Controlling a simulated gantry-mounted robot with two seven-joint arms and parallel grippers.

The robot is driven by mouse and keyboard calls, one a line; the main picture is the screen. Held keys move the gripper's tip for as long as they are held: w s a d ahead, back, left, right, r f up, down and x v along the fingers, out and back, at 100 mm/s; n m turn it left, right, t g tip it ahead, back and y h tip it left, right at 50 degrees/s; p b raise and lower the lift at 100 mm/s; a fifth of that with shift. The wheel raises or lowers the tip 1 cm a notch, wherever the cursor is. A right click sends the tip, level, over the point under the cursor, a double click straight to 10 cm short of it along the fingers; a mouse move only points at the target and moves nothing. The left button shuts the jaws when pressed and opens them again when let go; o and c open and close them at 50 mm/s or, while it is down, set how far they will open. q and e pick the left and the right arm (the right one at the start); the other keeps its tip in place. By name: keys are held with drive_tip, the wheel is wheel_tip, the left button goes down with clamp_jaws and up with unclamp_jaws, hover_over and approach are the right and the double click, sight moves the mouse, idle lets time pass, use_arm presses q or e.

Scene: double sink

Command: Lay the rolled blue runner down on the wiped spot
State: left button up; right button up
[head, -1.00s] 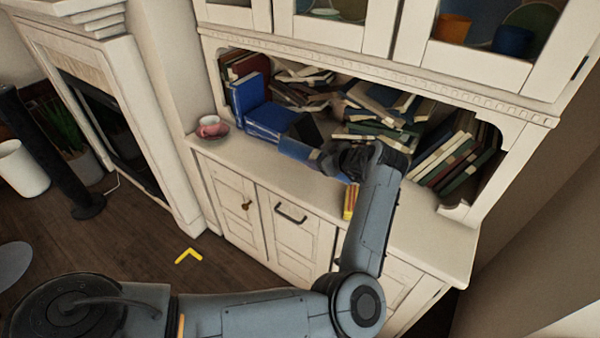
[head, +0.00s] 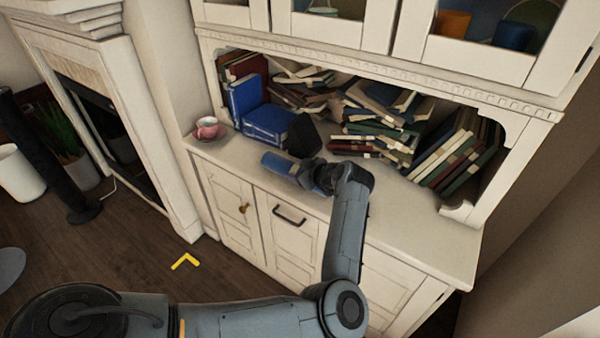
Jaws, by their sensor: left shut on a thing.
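The rolled blue runner (head: 276,162) is a short blue cylinder, low over the front part of the cabinet's worktop (head: 236,158). My left gripper (head: 306,173) is shut on its right part and hides that end. The roll lies roughly along the worktop's length. I cannot tell whether its underside touches the surface. No wiped spot can be told apart on the pale worktop, and part of the worktop is hidden behind my left arm. My right gripper is not in view.
A pink cup (head: 208,127) on a saucer stands at the worktop's left end. Blue books (head: 262,120) and a dark object (head: 303,136) are close behind the roll. Piled books (head: 378,130) and leaning books (head: 455,160) fill the niche. The worktop's right front is clear.

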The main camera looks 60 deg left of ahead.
use_arm(q)
drive_tip(key=shift+w, duration=0.1)
drive_tip(key=o, duration=1.3)
drive_tip(key=shift+o, duration=0.2)
drive_tip(key=shift+d+r, duration=0.3)
drive_tip(key=p+v, duration=0.3)
drive_tip(key=v, duration=0.8)
drive_tip(key=shift+d, duration=0.15)
